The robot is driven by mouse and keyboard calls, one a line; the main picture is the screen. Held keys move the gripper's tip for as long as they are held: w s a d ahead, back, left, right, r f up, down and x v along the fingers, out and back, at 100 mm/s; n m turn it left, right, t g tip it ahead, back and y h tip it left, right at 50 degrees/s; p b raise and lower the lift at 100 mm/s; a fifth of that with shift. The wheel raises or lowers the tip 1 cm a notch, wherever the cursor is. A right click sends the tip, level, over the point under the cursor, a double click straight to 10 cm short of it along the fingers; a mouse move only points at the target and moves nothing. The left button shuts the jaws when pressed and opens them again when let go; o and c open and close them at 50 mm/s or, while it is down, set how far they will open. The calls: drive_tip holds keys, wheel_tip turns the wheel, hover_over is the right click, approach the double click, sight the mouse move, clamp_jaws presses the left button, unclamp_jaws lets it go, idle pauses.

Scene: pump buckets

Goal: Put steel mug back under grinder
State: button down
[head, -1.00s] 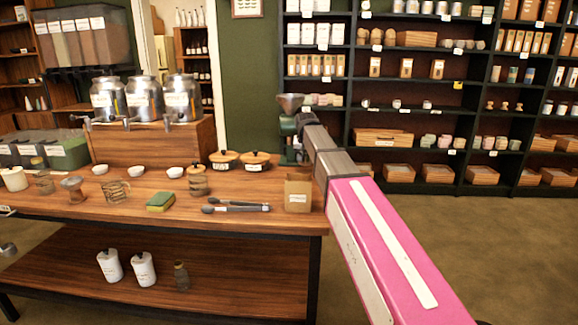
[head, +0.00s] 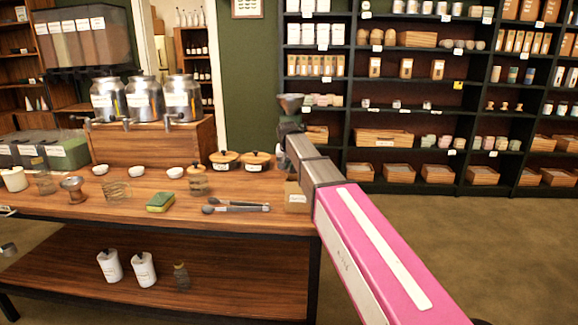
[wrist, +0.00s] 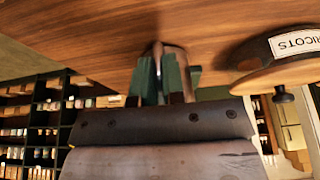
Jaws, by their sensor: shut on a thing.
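The grinder (head: 291,103) stands at the back right end of the wooden counter in the head view. Its steel hopper shows, but my arm covers most of its lower body. In the wrist view my gripper (wrist: 164,66) has two dark green fingers closed around a small shiny piece, which I take to be the steel mug (wrist: 176,51). Only a little of the mug shows between the fingers, close to the wooden surface. Whether it touches the wood I cannot tell. The mug and my fingertips are hidden behind my arm in the head view.
A lidded pot (wrist: 284,62) labelled "…RICOTS" is close beside my gripper in the wrist view. Two such pots (head: 258,161) stand left of the grinder in the head view. A cardboard box (head: 297,198) is partly behind my arm; tongs (head: 236,208) lie left of it.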

drive_tip(key=c, duration=1.2)
unclamp_jaws()
drive_tip(key=shift+f, duration=0.1)
drive_tip(key=v, duration=1.2)
drive_tip(key=shift+s, duration=0.1)
